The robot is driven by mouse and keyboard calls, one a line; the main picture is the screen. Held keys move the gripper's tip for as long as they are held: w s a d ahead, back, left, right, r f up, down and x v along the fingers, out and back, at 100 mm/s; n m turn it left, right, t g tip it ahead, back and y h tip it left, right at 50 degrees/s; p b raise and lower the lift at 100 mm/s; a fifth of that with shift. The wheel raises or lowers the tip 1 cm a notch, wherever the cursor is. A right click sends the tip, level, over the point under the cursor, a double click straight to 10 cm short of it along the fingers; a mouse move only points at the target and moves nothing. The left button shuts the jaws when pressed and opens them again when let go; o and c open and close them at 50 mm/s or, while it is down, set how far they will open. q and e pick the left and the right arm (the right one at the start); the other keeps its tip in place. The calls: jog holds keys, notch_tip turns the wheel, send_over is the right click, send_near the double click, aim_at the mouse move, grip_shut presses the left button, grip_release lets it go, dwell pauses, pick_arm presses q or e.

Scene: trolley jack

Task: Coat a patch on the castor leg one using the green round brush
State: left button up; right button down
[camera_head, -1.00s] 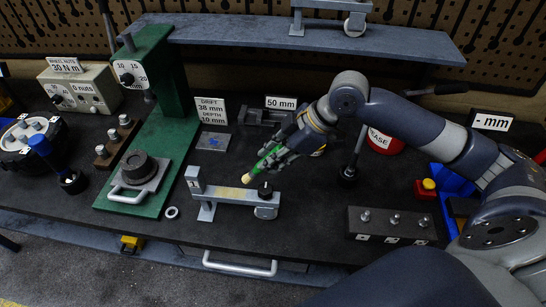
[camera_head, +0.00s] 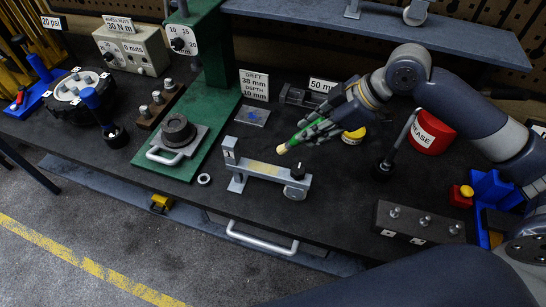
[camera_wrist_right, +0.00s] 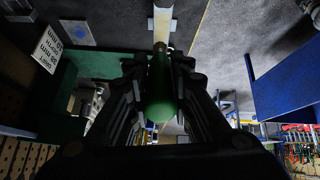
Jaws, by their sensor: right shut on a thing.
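The castor leg one (camera_head: 262,169) is a grey bar with an upright plate marked 1 at its left end and a dark knob and castor at its right end. It stands on the dark bench top, and a yellowish patch shows on its upper face. My right gripper (camera_head: 318,128) is shut on the green round brush (camera_head: 301,136), whose pale tip points left and down, just above and behind the bar. I cannot tell whether the tip touches it. In the right wrist view the brush's green handle (camera_wrist_right: 161,90) lies between the fingers. My left gripper is not in view.
A green press (camera_head: 215,75) stands left of the leg, with a metal ring (camera_head: 204,179) on the bench between. A yellow-lidded pot (camera_head: 353,136) and a red grease tin (camera_head: 430,133) are to the right. A studded block (camera_head: 418,223) lies at the front right.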

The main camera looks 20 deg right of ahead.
jog(key=shift+f, duration=0.1)
dwell(0.5)
jog(key=shift+w+a+f, duration=0.1)
jog(key=shift+a+f, duration=0.05)
jog(key=shift+f, duration=0.3)
jog(key=shift+w+a+f, duration=0.1)
jog(key=shift+f, duration=0.35)
